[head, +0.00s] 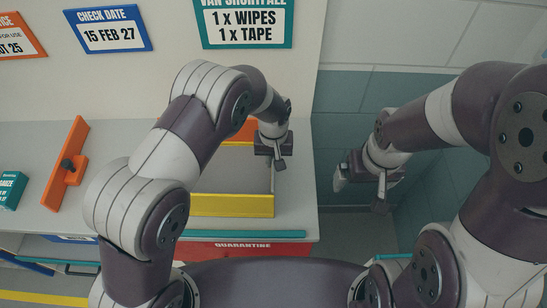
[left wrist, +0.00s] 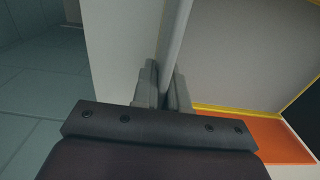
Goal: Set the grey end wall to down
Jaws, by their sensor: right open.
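The grey end wall (head: 272,181) stands upright at the right end of a shallow box with a yellow front wall (head: 232,206) and an orange back wall. My left gripper (head: 277,160) is at the top of this end wall. In the left wrist view the wall's thin edge (left wrist: 177,35) runs between my two fingers (left wrist: 165,90), which are close together on either side of it. The lower part of the wall is hidden there by the gripper. My right gripper (head: 372,187) is open and empty, to the right of the box and clear of it.
A teal strip (head: 245,235) and a red quarantine drawer (head: 243,248) lie below the box. Open floor (head: 350,238) lies right of the counter.

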